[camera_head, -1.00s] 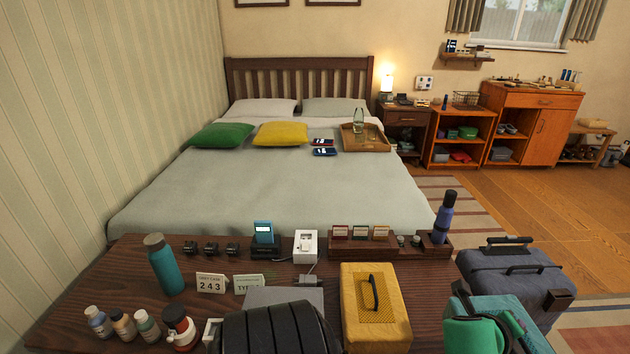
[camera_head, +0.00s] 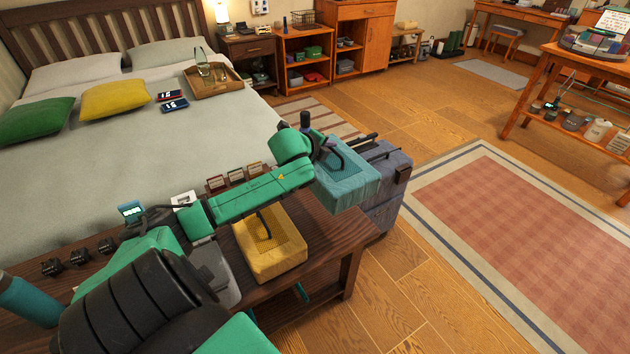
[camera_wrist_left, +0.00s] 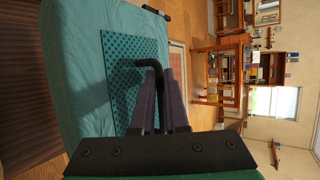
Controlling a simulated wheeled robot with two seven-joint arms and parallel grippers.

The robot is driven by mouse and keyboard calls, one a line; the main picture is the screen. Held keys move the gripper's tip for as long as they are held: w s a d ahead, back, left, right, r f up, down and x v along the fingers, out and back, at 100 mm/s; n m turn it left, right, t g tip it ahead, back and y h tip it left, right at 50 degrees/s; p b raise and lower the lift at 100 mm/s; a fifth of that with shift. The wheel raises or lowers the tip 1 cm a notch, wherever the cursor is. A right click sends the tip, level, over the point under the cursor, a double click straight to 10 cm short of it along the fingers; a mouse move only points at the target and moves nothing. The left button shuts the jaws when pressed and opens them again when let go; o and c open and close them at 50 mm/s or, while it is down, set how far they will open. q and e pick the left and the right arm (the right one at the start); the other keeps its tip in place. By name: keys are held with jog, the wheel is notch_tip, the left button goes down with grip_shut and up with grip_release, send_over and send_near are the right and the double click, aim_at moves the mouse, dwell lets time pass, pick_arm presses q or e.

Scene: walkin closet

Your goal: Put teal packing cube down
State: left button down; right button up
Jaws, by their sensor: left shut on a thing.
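The teal packing cube (camera_head: 347,184) is a soft block with a dark handle on its meshed top. In the head view it is at the right end of the dark wooden bench, in front of the suitcase and partly covering it. My left gripper (camera_head: 325,152), at the end of the outstretched green arm, is at the cube's top. In the left wrist view the cube (camera_wrist_left: 85,75) fills the left side, and the gripper's fingers (camera_wrist_left: 160,105) are shut on its handle (camera_wrist_left: 148,64). I cannot tell whether the cube's underside touches anything. My right gripper is out of view.
A yellow packing cube (camera_head: 270,250) sits on the bench (camera_head: 325,238) just left of the teal one. The dark blue suitcase (camera_head: 388,205) stands at the bench's right end. The bed (camera_head: 190,140) lies behind. Open wooden floor and a red rug (camera_head: 540,235) are to the right.

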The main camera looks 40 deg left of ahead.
aim_at(312, 191)
pick_arm(q)
notch_tip(312, 191, down, 15)
jog(key=b, duration=0.2)
jog(key=shift+f, duration=0.15)
jog(key=c, duration=0.9)
grip_release()
jog(key=shift+f, duration=0.1)
jog(key=shift+s, duration=0.1)
jog(key=p+v, duration=0.2)
jog(key=v, duration=1)
jog(key=shift+p, duration=0.35)
